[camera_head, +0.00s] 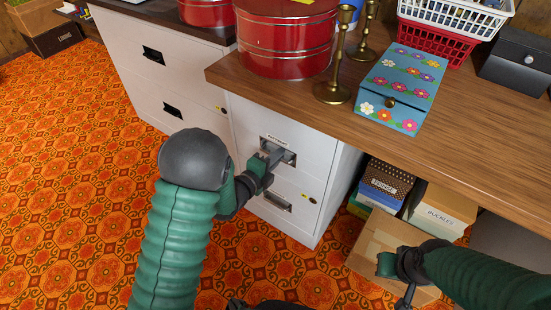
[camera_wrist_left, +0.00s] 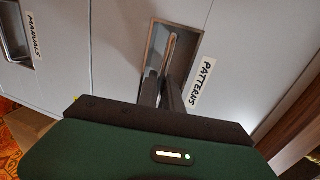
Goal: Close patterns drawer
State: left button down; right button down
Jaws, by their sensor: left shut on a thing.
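The patterns drawer (camera_head: 254,135) is the upper drawer of the white cabinet under the wooden desk. Its PATTERNS label (camera_wrist_left: 201,83) shows beside the recessed handle (camera_wrist_left: 170,50) in the left wrist view. Its front looks about level with the lower drawer (camera_head: 291,205); I cannot tell whether a small gap remains. My left gripper (camera_head: 276,154) reaches into the recess and is shut on the handle; its fingers (camera_wrist_left: 166,92) partly cover it. My right gripper (camera_head: 404,285) hangs in front of a cardboard box, away from the drawer; its fingers are unclear.
The lower drawer's label reads MANUALS (camera_wrist_left: 33,38). Red tins (camera_head: 285,40), brass candlesticks (camera_head: 333,90) and a blue flowered box (camera_head: 402,88) stand on the desk (camera_head: 470,140). Boxes, including a cardboard one (camera_head: 375,243), fill the space right of the cabinet. The patterned floor (camera_head: 60,180) at left is clear.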

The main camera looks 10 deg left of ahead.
pick_arm(q)
jog(key=shift+w+a, duration=0.1)
jog(key=shift+a, duration=0.05)
jog(key=c, duration=1.8)
grip_release()
jog(key=shift+f, duration=0.1)
jog(key=shift+w+f, duration=0.1)
